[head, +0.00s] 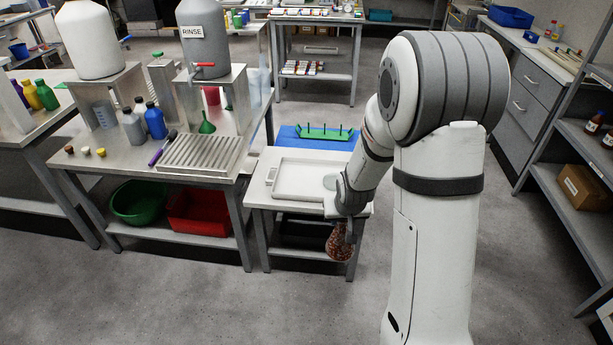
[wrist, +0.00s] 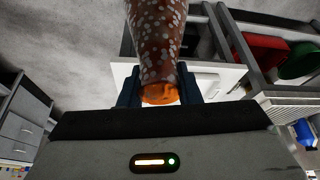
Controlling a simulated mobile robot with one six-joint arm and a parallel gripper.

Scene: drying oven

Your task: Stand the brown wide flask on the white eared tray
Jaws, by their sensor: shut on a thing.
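The brown wide flask (head: 340,245), speckled with pale spots, hangs from my gripper (head: 347,222) in front of the small table's front right corner, apparently over the floor. In the wrist view its speckled body (wrist: 158,35) narrows to an orange end (wrist: 160,93) between the two dark fingers of my gripper (wrist: 160,90), which are shut on it. The white eared tray (head: 278,194) lies flat on the small table, left of my gripper, and its visible inside is empty. My arm covers the table's right side.
At left, a steel bench carries a grey drain grid (head: 200,154), bottles and a RINSE tank (head: 203,35). Floor in front is clear.

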